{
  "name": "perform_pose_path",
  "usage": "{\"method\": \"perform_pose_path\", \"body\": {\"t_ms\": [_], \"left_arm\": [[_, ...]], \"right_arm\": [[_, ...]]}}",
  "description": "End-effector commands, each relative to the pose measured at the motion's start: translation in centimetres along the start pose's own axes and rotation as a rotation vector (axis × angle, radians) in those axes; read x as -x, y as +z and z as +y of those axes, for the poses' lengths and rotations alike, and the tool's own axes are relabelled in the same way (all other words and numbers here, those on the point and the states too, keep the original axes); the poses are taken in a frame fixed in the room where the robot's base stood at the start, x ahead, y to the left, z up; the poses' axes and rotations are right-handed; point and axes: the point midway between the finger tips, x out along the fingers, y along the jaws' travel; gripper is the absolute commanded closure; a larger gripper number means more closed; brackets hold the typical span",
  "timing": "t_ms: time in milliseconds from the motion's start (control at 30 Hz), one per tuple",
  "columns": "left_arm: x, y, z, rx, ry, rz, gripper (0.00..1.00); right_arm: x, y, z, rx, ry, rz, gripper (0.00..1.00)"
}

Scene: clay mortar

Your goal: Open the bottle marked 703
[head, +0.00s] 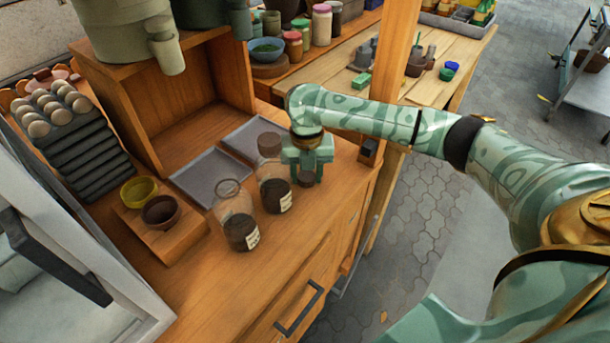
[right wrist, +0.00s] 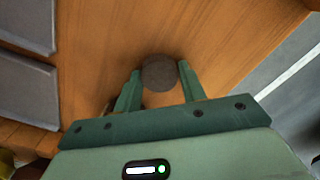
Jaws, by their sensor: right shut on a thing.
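Two clear glass bottles with dark contents and white labels stand on the wooden counter in the head view. The front bottle (head: 237,222) shows an open ring-shaped mouth. The second bottle (head: 274,188) stands behind it, to its right. I cannot read the label numbers. A brown stopper (head: 270,144) shows at or behind the second bottle's mouth; I cannot tell its support. My right gripper (head: 307,168) is right of the second bottle, shut on a dark round stopper (head: 306,179). The right wrist view shows this stopper (right wrist: 160,73) between the fingers, with bare wood around it.
Two grey trays (head: 208,176) lie behind the bottles. Two bowls (head: 159,211) stand on a wooden block at left, near an egg rack (head: 75,140). A wooden post (head: 395,60) rises behind my right arm. The counter front is clear.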

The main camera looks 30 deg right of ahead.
Motion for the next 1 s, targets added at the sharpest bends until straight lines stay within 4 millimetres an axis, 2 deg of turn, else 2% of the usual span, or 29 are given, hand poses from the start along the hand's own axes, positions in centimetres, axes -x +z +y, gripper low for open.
{"method": "perform_pose_path", "body": {"t_ms": [267, 300, 367, 700, 833, 1000], "left_arm": [[0.2, -0.1, 0.0, 0.000, 0.000, 0.002, 0.13], [0.2, -0.1, 0.0, 0.000, 0.000, 0.002, 0.13], [0.2, -0.1, 0.0, 0.001, 0.000, 0.002, 0.13], [0.1, -0.1, 0.0, 0.001, 0.000, 0.002, 0.13], [1.5, -0.5, -0.1, 0.001, -0.004, 0.013, 0.13], [3.7, -1.2, -0.4, 0.001, -0.010, 0.030, 0.13]], "right_arm": [[0.0, -0.1, 0.0, 0.000, 0.000, 0.001, 0.87], [-0.1, 0.0, 0.0, 0.000, 0.000, 0.000, 0.54], [-0.1, 0.0, 0.0, 0.000, 0.000, 0.000, 0.38], [0.3, 0.0, 0.0, 0.000, 0.000, -0.001, 0.38], [2.7, 0.0, 0.0, 0.000, 0.003, -0.004, 0.38], [7.1, 0.0, 0.0, 0.000, 0.003, -0.006, 0.38]]}}
